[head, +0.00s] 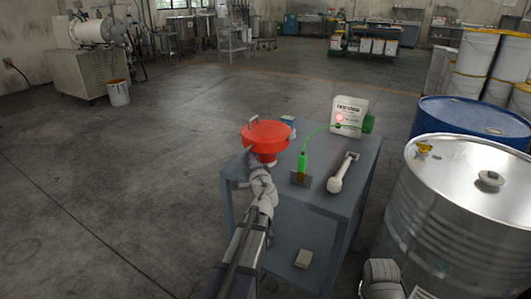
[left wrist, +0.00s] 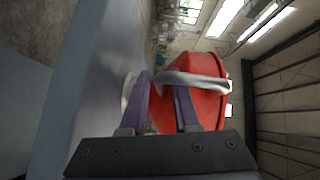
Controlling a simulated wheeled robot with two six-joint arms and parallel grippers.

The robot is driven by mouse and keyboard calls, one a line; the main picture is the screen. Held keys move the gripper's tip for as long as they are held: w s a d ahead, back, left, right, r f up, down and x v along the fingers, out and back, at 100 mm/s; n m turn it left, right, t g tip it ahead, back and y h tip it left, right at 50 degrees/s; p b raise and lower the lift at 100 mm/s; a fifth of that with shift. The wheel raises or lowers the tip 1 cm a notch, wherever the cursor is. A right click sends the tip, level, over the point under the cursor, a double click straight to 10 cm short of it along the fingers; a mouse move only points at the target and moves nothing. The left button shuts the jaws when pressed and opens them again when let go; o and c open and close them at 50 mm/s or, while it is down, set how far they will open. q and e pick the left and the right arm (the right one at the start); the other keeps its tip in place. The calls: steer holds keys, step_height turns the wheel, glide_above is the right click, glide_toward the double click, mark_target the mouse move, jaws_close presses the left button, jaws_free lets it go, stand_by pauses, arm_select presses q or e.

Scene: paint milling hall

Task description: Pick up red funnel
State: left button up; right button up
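The red funnel (head: 268,134) is upright at the far left part of the grey table (head: 315,215), its wide mouth up, with a pale handle on its rim. My left gripper (head: 262,166) is at the funnel's near side, below its bowl. In the left wrist view the funnel (left wrist: 214,110) lies just beyond my fingers, turned sideways in the picture. The left gripper (left wrist: 161,85) has its purple fingers apart, with red funnel showing between them. The pale handle crosses near one fingertip; I cannot tell whether they touch. The funnel's lower end is hidden in the head view.
A steel drum (head: 450,210) and a blue drum (head: 475,121) stand right.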

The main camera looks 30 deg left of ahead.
arm_select(q)
steer(key=shift+c, duration=0.3)
jaws_close()
stand_by(1.0)
